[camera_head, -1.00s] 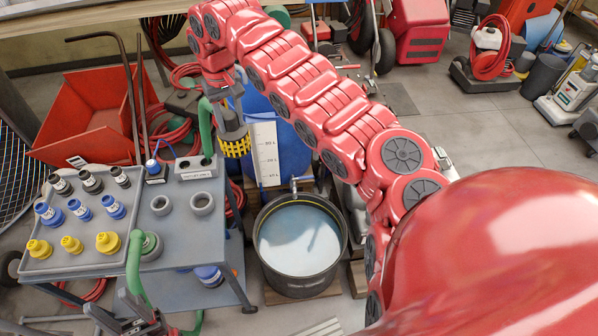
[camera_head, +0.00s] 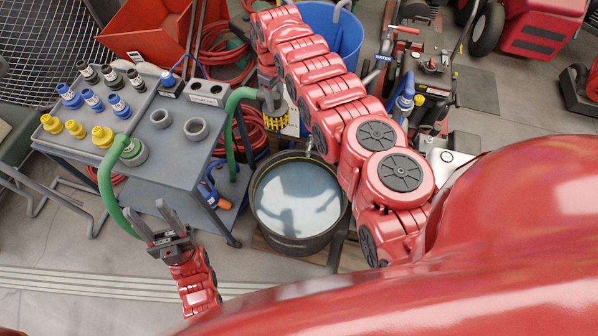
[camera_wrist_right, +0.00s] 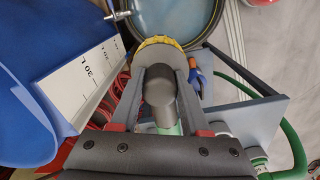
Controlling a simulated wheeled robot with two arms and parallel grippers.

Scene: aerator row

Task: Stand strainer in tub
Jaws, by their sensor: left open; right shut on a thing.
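The strainer (camera_head: 276,118) has a yellow slotted band and a grey body, with a green hose (camera_head: 235,102) running from it to the grey cart. My right gripper (camera_head: 270,92) is shut on its grey body (camera_wrist_right: 160,102). In the head view the strainer shows just behind the far rim of the black round tub (camera_head: 257,222); its height above the rim is hard to tell. The tub holds pale water and also shows in the right wrist view (camera_wrist_right: 217,25). My left gripper (camera_head: 163,222) is open and empty near the cart's front corner, beside the hose.
The grey cart (camera_head: 172,165) with yellow, blue and black fittings stands left of the tub. A blue barrel (camera_head: 345,32) stands behind; a white scale board (camera_wrist_right: 85,75) is close to the strainer. A red wheeled machine is at right. Floor in front is clear.

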